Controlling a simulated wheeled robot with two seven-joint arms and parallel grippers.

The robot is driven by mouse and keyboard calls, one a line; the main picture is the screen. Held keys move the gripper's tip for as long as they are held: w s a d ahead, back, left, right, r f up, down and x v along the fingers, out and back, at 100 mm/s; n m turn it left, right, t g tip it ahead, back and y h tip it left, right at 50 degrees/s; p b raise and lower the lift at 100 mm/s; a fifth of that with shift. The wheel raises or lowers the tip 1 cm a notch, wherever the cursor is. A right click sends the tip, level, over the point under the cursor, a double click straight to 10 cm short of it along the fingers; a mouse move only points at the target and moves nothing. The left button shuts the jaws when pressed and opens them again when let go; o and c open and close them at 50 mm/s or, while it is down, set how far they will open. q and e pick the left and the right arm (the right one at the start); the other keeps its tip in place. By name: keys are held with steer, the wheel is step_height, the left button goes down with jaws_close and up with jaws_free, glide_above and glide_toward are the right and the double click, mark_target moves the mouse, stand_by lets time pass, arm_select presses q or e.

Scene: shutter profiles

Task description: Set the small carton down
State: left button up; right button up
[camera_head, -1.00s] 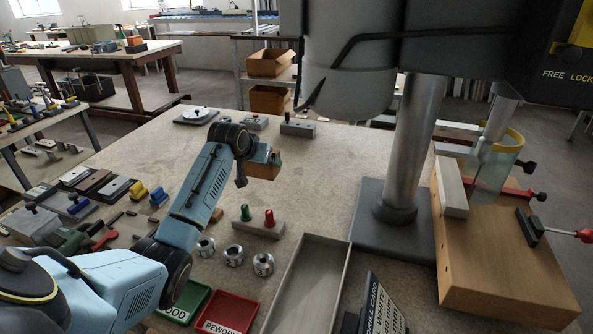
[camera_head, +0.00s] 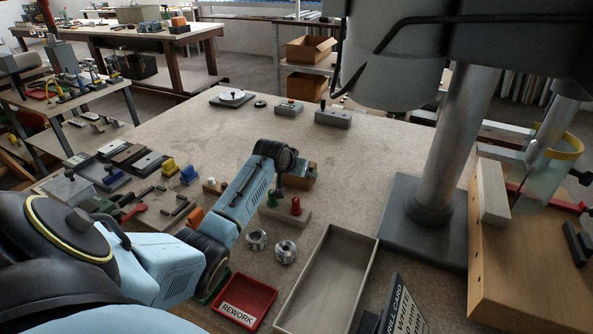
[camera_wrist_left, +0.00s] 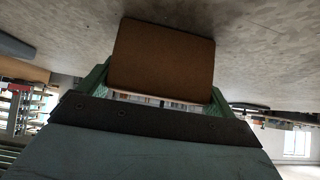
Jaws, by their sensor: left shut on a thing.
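The small carton (camera_wrist_left: 162,55) is a plain brown box. In the left wrist view it sits between the two green fingers of my left gripper (camera_wrist_left: 163,88), which is shut on it. In the head view my left gripper (camera_head: 290,168) is over the middle of the bench (camera_head: 340,165), behind the red and green pegs. The carton (camera_head: 302,179) shows there only in part, behind the wrist. I cannot tell whether its underside touches the bench. My right gripper is not in view.
A block with a green and a red peg (camera_head: 292,216) stands just in front of the carton. Nearby are metal collars (camera_head: 286,251), a red REWORK tray (camera_head: 243,301) and a long grey tray (camera_head: 325,285). A drill press column (camera_head: 450,140) stands to the right.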

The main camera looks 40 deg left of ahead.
arm_select(q)
steer(key=o, duration=1)
steer(key=shift+c, duration=0.2)
